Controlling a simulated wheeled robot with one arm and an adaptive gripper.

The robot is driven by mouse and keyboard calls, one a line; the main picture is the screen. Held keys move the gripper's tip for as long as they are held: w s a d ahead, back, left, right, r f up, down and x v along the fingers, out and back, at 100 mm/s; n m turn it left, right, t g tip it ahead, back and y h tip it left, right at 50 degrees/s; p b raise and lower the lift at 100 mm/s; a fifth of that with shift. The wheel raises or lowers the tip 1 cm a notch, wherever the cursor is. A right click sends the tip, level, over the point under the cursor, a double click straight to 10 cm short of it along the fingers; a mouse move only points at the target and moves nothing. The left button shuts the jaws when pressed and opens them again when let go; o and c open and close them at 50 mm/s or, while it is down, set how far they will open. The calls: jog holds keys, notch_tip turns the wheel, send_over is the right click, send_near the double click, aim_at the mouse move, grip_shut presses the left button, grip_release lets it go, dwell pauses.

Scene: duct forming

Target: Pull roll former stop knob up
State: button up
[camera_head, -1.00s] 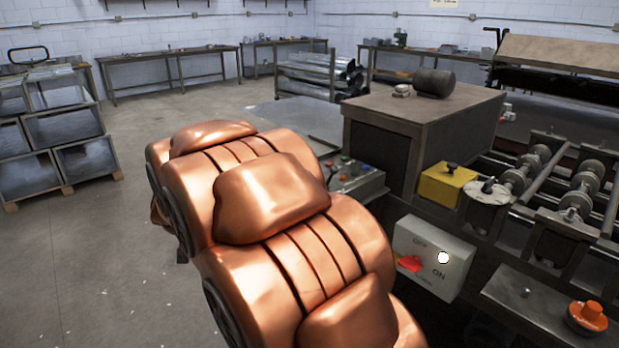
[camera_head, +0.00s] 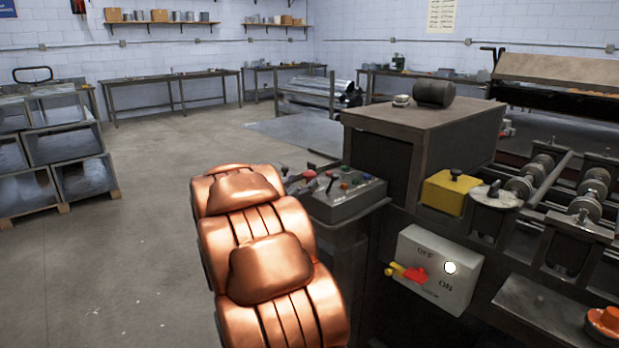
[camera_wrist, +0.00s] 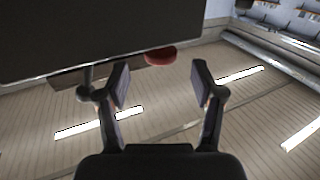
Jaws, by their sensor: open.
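A red round knob (camera_wrist: 160,57) shows in the wrist view at the edge of a dark flat-sided box (camera_wrist: 70,35). My gripper (camera_wrist: 161,80) is open, with one finger to each side of the knob in the picture and nothing between the pads. I cannot tell the depth between fingers and knob. In the head view the control box (camera_head: 345,206) carries small coloured buttons and a red knob (camera_head: 309,173) at its left end. My copper-coloured arm hides most of my gripper there.
The roll former's rollers (camera_head: 540,170) and a yellow block (camera_head: 447,192) are at right. A grey switch box (camera_head: 432,270) with a red and yellow handle (camera_head: 408,272) sits below. An orange knob (camera_head: 606,322) is at the right edge.

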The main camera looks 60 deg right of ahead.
aim_at(306, 178)
jog(key=shift+w+d, duration=0.2)
jog(key=shift+d, duration=1.25)
jog(key=shift+w+d, duration=0.15)
jog(key=shift+d, duration=1.25)
grip_shut()
